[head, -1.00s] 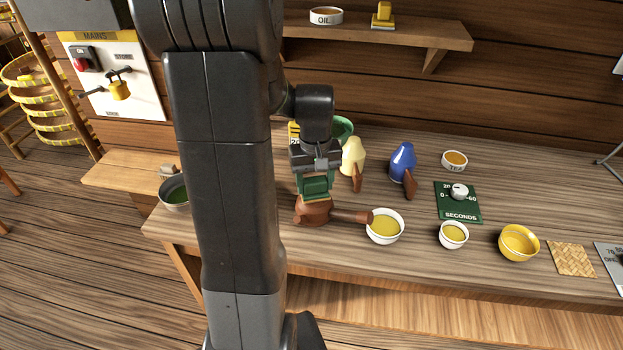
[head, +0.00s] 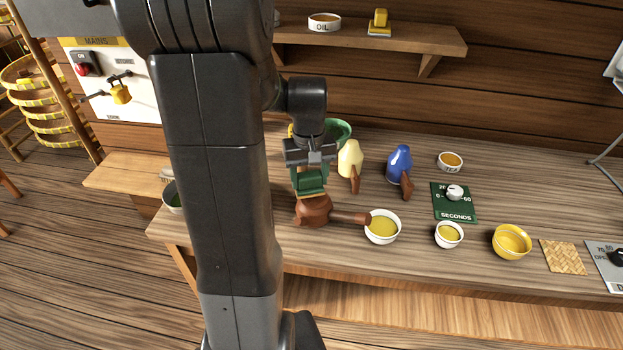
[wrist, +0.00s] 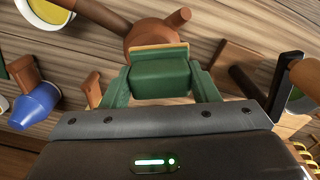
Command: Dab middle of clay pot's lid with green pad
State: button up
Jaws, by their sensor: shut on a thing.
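The clay pot (head: 313,211) is brown with a long side handle and stands on the counter; it also shows in the wrist view (wrist: 150,35). The green pad (head: 308,181) is held in my gripper (head: 309,170), directly above the pot's lid. In the wrist view the green pad's block (wrist: 160,76) sits between my two green fingers, with a yellowish layer at its far edge over the pot. The fingers hide part of the lid. I cannot tell whether the pad touches it.
White bowls of yellow liquid (head: 383,227) stand right of the pot's handle. A green seconds dial (head: 454,207) and a yellow bowl (head: 511,242) are farther right. The counter's front strip is clear.

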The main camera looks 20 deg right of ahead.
aim_at(309, 175)
jog(key=shift+r+p, duration=1.45)
jog(key=shift+r, duration=0.75)
